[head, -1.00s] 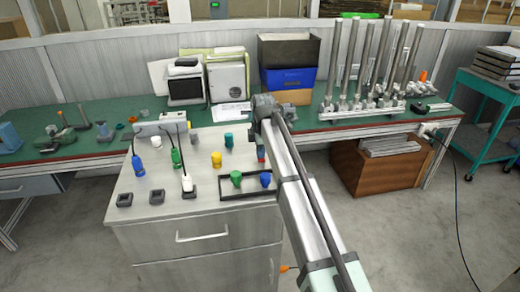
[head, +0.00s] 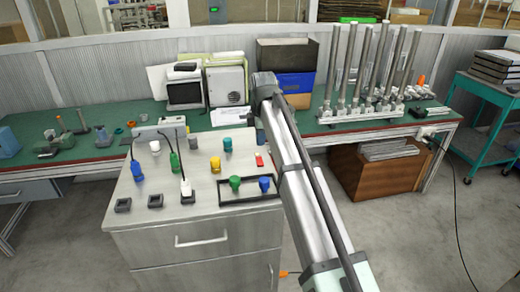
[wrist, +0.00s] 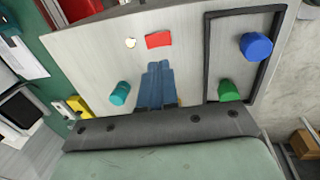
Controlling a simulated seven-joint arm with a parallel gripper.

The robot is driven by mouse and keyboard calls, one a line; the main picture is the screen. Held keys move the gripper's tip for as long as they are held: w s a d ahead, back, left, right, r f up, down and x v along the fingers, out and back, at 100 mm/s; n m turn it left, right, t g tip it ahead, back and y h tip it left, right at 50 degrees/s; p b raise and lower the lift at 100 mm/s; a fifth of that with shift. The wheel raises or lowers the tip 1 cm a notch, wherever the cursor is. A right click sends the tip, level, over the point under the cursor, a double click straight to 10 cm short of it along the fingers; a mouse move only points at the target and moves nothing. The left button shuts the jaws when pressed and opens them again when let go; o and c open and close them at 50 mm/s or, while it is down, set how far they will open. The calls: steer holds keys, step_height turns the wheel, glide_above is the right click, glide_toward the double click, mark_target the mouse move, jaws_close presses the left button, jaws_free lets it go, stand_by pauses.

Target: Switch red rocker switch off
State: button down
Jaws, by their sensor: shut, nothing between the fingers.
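The red rocker switch (head: 259,160) is on the light grey top of the cabinet, left of my arm in the head view. In the wrist view the red switch (wrist: 159,40) lies just beyond my fingertips, with a small pale round spot (wrist: 130,43) to its left. I cannot tell which side of the rocker is pressed. My gripper (wrist: 157,66) has its blue fingers together with nothing between them, pointing at the switch with a gap in the picture. In the head view the fingers are mostly hidden by my arm.
A black frame (head: 222,203) holds a green knob (head: 235,183) and a blue knob (head: 264,184) near the switch. A teal knob (head: 228,144) and a yellow knob (head: 215,165) stand to the left. Several corded plugs and dark sockets (head: 155,201) are further left.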

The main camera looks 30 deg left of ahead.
step_height(320, 180, up, 5)
glide_above(259, 159)
steer(key=s+d, duration=0.3)
steer(key=shift+r, duration=0.1)
steer(key=shift+a, duration=0.1)
steer(key=shift+w+a+r, duration=0.2)
steer(key=shift+w+a, duration=0.15)
steer(key=shift+w, duration=0.2)
steer(key=f, duration=0.4)
steer(key=w+a+f, duration=0.1)
steer(key=f, duration=0.8)
steer(key=shift+w+a+f, duration=0.35)
steer(key=shift+f, duration=0.05)
